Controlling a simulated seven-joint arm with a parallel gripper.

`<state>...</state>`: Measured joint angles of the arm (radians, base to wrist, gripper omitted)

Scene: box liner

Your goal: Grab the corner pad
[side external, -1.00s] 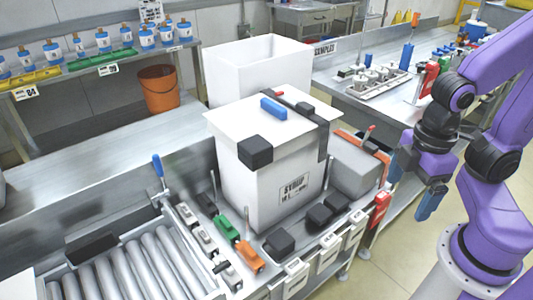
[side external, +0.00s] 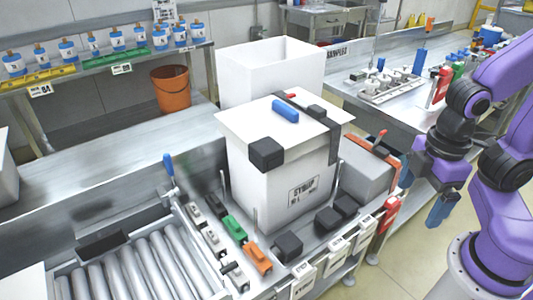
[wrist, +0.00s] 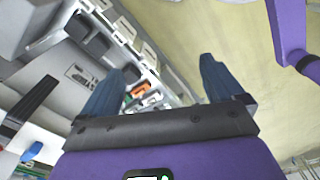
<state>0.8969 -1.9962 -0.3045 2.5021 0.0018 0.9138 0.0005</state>
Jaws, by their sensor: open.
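Black corner pads show in the side view. One pad (side external: 266,153) sits on the near top corner of the white SYRUP box (side external: 262,190). Loose pads lie on the bench at the box's foot: one in front (side external: 288,246), and two side by side to its right (side external: 328,221) (side external: 346,205). My gripper (side external: 422,190) has blue fingers and hangs to the right of the bench, apart from every pad. In the wrist view my gripper (wrist: 167,78) is open with nothing between its fingers.
A blue-handled piece (side external: 285,111) and a black strap lie on the box lid. A grey block with an orange-red clamp (side external: 388,157) stands between box and gripper. Green and orange clamps (side external: 258,257) line the bench left of the pads. Rollers (side external: 140,268) lie at lower left.

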